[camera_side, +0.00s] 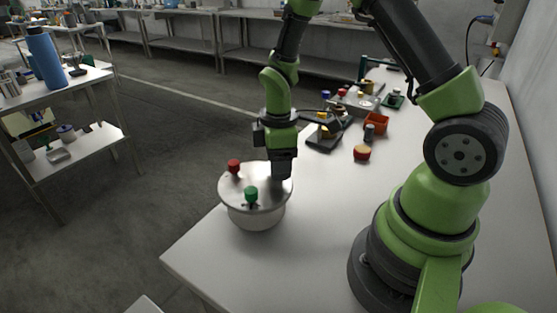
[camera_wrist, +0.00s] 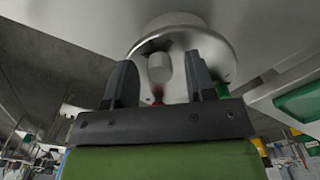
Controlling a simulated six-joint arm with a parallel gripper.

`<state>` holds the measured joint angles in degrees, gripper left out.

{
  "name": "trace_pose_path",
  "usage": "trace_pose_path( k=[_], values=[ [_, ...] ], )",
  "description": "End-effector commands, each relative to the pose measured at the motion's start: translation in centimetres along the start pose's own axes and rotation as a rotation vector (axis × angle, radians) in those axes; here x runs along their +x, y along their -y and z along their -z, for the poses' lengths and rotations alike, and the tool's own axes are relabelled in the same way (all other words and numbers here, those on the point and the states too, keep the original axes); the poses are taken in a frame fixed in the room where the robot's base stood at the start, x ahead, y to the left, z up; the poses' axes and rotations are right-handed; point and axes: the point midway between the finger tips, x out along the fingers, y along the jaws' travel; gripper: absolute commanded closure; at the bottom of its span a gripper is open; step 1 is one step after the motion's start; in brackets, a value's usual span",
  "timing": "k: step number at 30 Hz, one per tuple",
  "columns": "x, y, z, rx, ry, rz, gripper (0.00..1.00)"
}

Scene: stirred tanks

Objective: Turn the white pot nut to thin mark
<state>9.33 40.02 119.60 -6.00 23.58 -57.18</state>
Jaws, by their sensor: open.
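A metal pot with a flat lid (camera_side: 262,187) stands at the near left corner of the white table. A red nut (camera_side: 233,166) and a green nut (camera_side: 251,195) sit on the lid. My gripper (camera_side: 281,174) points down over the lid's right part and hides the white nut in the side view. In the wrist view, the white nut (camera_wrist: 159,67) shows between the two open fingers of my gripper (camera_wrist: 161,82), nearer the left one. I cannot tell whether either finger touches it. The lid's marks are too small to make out.
The table is bare between the pot and my base. Its left edge runs close to the pot.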

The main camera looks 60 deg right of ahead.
Motion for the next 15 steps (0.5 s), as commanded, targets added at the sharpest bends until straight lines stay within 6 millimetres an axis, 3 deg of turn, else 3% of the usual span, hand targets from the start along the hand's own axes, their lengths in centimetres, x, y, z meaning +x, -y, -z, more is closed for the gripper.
trace_pose_path(
  k=[6, 12, 15],
  values=[
    [0.01, 0.0, 0.0, 0.0, 0.0, 0.0, 0.52],
    [-0.01, 0.0, 0.01, 0.0, 0.0, 0.0, 0.98],
    [-0.02, 0.0, 0.01, 0.0, 0.0, 0.0, 0.99]
  ],
)
